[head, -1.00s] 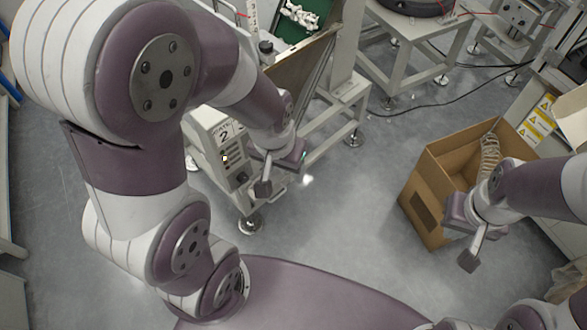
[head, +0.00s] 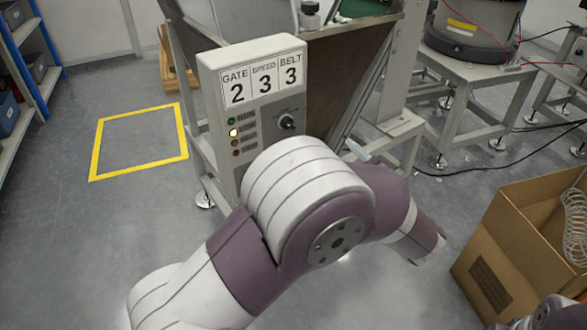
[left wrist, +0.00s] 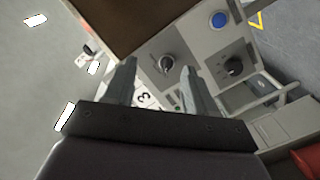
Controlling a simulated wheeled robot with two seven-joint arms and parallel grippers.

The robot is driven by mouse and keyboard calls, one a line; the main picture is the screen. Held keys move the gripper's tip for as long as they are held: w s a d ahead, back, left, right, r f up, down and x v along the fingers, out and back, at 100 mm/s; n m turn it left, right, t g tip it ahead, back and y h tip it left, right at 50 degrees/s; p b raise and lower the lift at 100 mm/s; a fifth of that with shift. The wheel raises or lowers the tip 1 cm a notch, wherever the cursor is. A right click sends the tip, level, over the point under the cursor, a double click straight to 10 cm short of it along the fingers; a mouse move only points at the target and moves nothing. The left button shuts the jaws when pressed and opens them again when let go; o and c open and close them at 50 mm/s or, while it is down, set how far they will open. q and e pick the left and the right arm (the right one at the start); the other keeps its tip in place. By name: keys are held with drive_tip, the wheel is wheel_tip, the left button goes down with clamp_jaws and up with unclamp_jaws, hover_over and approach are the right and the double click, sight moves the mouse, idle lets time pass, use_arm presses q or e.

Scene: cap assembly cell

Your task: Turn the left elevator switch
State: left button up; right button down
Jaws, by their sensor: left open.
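A grey control box (head: 252,65) with labels GATE 2, SPEED 3, BELT 3 stands left of centre in the head view. It carries a dark rotary knob (head: 287,122) and a column of small lamps. In the left wrist view, a knob (left wrist: 166,63) on a grey panel lies beyond and between the fingertips of my left gripper (left wrist: 158,70), which is open and empty. Another dark knob (left wrist: 234,66) sits farther right. I cannot tell which knob is the left elevator switch. In the head view my left arm crosses below the box. My right gripper is out of view.
A blue button (left wrist: 218,19) sits above the knobs in the left wrist view. A cardboard box (head: 525,245) stands on the floor at right.

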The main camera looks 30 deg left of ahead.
sight(290, 126)
use_arm(q)
drive_tip(key=w+a+b, duration=0.1)
drive_tip(key=a, duration=0.3)
drive_tip(key=w+a+r+n+g+y+b, duration=0.1)
drive_tip(key=a, duration=0.3)
drive_tip(key=a+n+g+y+b, duration=0.1)
drive_tip(key=a, duration=0.4)
drive_tip(key=shift+w+r, duration=0.25)
drive_tip(key=shift+w, duration=0.15)
